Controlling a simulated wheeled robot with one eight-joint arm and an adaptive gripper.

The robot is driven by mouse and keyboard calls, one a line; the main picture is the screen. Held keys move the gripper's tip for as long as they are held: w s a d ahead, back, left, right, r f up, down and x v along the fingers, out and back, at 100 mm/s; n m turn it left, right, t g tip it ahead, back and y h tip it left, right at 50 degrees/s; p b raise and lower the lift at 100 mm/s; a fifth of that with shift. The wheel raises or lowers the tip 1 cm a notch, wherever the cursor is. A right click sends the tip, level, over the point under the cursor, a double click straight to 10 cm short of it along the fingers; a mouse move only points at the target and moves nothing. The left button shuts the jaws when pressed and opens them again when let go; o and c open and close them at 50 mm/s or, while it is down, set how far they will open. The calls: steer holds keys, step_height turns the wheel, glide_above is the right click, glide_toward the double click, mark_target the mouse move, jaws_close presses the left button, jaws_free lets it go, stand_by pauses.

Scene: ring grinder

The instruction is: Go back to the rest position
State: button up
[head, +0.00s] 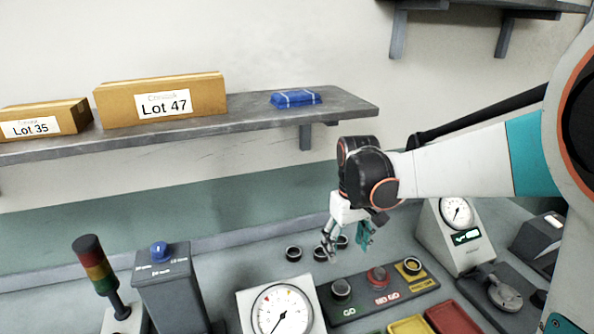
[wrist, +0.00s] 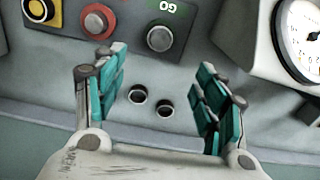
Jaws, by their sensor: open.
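My gripper (head: 347,240) hangs from my arm above the back of the workbench, pointing down. In the wrist view my gripper (wrist: 160,95) has its two teal-padded fingers wide apart with nothing between them. Below and beyond the fingers, two small dark rings (wrist: 138,95) (wrist: 165,108) lie on the bench. In the head view one dark ring (head: 293,253) shows left of the gripper, and others are partly hidden by the fingers.
A control panel (head: 360,301) with GO and NO GO buttons stands in front of the gripper. Dial gauges (head: 282,310) (head: 457,213), a signal tower (head: 95,262), a switch box (head: 165,280) and yellow and red trays (head: 452,318) crowd the bench. A shelf (head: 250,118) holds boxes and a blue packet.

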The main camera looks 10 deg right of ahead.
steer(key=s+r+m+t+b, duration=0.2)
steer(key=s+r+t, duration=0.2)
steer(key=s, duration=1.4)
steer(key=t, duration=0.3)
steer(key=shift+s+m+b, duration=0.25)
steer(key=shift+m+b, duration=0.05)
